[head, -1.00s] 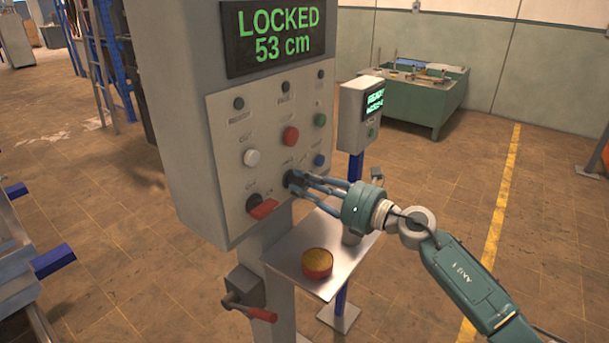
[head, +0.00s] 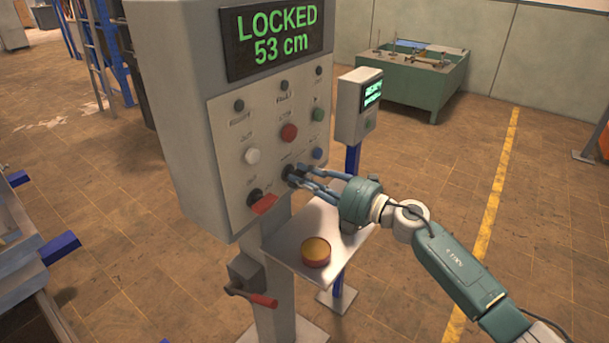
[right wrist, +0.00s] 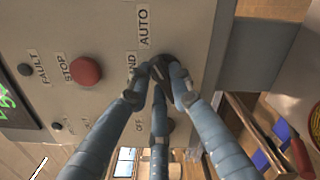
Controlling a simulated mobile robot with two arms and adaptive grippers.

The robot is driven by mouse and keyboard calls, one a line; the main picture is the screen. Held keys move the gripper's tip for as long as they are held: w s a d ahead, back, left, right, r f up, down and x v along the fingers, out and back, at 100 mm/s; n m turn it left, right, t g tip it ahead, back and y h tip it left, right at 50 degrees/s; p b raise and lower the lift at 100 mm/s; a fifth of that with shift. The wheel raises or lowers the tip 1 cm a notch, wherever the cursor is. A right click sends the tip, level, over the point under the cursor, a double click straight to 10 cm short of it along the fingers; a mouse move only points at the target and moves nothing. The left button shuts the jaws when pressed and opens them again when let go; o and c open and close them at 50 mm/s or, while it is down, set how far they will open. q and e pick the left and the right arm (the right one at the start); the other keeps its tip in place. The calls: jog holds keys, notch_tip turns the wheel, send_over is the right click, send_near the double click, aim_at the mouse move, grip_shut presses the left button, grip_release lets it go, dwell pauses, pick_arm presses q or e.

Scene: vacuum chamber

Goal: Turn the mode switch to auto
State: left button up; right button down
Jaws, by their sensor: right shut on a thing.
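The mode switch (head: 288,172) is a small black knob low on the grey control panel (head: 222,140). My right gripper (head: 298,177) is shut on it, its blue-grey fingers reaching in from the right. In the right wrist view the fingers close around the dark knob (right wrist: 160,66), hiding much of it. The AUTO label (right wrist: 144,26) stands beside the knob, with a partly covered label ending in "ND" and an "OF..." label along the same side. I cannot tell which label the knob points to. My left gripper is not in view.
The display (head: 275,38) reads LOCKED 53 cm. Below the arm is a metal shelf (head: 285,254) with a round red-and-yellow object (head: 316,252). A red-handled crank (head: 262,299) sticks out lower down.

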dwell(0.3)
jog(key=c, duration=1.5)
grip_release()
jog(key=shift+c, duration=0.2)
jog(key=v, duration=1.2)
jog(key=shift+f, duration=0.1)
